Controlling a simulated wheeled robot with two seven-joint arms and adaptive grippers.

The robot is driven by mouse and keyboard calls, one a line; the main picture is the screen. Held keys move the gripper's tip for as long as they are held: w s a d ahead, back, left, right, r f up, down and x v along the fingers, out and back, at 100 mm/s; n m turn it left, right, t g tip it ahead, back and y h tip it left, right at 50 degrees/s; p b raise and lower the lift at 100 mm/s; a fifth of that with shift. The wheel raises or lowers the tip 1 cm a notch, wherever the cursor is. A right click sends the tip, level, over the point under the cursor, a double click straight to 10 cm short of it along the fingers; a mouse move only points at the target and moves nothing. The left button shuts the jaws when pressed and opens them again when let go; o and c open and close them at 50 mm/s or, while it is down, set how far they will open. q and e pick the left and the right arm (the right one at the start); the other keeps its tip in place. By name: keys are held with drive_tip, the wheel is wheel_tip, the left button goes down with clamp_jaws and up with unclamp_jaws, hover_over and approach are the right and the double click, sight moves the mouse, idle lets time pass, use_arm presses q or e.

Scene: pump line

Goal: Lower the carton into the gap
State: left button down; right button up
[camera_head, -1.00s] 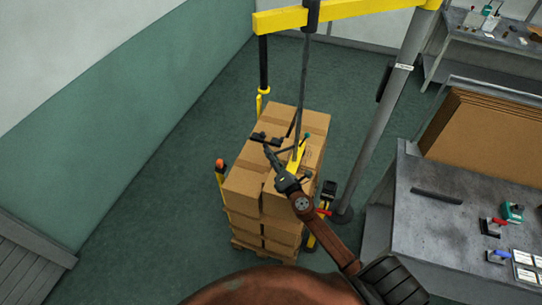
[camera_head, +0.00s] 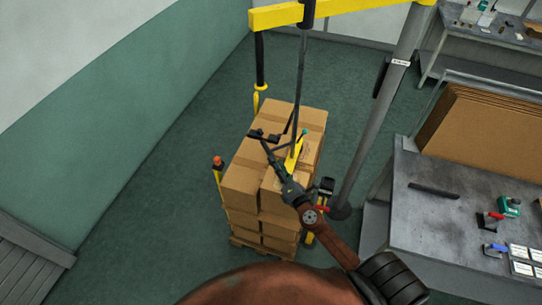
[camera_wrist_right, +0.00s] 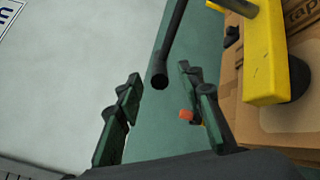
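Brown cartons (camera_head: 240,185) stand stacked on a wooden pallet (camera_head: 262,250) in the head view. A yellow lifter head (camera_head: 294,152) with a dark handle bar hangs over the stack from a thin vertical line. In the right wrist view, the lifter head (camera_wrist_right: 264,60) and its dark round foot are over a printed carton (camera_wrist_right: 300,75). I cannot tell whether that carton is raised, and the gap is hidden. My right gripper (camera_head: 264,147) is at the handle. In the wrist view its fingers (camera_wrist_right: 160,84) are apart, with the dark bar end (camera_wrist_right: 159,76) between them. My left gripper is out of view.
A yellow beam (camera_head: 350,14) and a grey post (camera_head: 382,115) stand behind and right of the stack. A grey workbench (camera_head: 450,215) with small tools is at the right, with flat cardboard (camera_head: 480,140) behind it.

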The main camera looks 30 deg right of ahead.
drive_tip(key=shift+s+a, duration=0.15)
drive_tip(key=shift+s, duration=1.15)
drive_tip(key=shift+s+a, duration=0.1)
drive_tip(key=shift+s, duration=1.15)
